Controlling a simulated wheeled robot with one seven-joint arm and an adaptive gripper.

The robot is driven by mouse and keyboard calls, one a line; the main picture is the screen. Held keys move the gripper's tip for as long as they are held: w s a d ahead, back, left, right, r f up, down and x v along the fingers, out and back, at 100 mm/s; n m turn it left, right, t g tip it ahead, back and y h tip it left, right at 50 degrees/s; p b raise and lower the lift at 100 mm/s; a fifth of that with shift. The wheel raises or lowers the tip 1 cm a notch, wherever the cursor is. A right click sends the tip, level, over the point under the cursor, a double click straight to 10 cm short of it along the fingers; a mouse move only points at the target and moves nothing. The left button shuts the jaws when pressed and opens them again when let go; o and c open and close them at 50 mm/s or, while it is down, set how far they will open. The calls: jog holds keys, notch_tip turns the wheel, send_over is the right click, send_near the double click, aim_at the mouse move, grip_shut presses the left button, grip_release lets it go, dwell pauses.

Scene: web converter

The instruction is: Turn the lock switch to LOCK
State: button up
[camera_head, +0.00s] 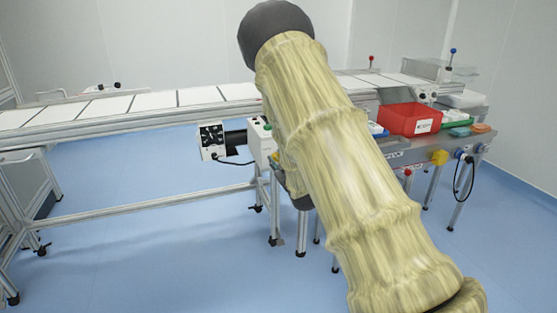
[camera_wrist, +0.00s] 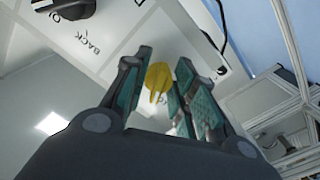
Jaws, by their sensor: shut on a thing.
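In the wrist view a yellow switch (camera_wrist: 158,78) stands out from a white panel (camera_wrist: 115,70). My gripper (camera_wrist: 163,62) is shut on this switch, with a teal-padded finger on either side of it. The words BACK are printed on the panel near the switch. I cannot read a LOCK mark, so I cannot tell which position the switch points to. In the head view my arm, in a pale wrinkled sleeve, covers the middle of the picture and hides my gripper and the switch.
A black rotary knob (camera_wrist: 72,8) sits on the same panel. A dark cable (camera_wrist: 212,32) runs close to my right finger. In the head view, a long conveyor (camera_head: 150,101), a control box (camera_head: 262,140) and a red bin (camera_head: 408,120) surround my arm. Blue floor lies open at left.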

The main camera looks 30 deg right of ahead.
jog(key=shift+d+n, duration=0.1)
jog(key=shift+n, duration=1.4)
jog(key=shift+s, duration=0.1)
jog(key=o, duration=1)
jog(key=v, duration=1.2)
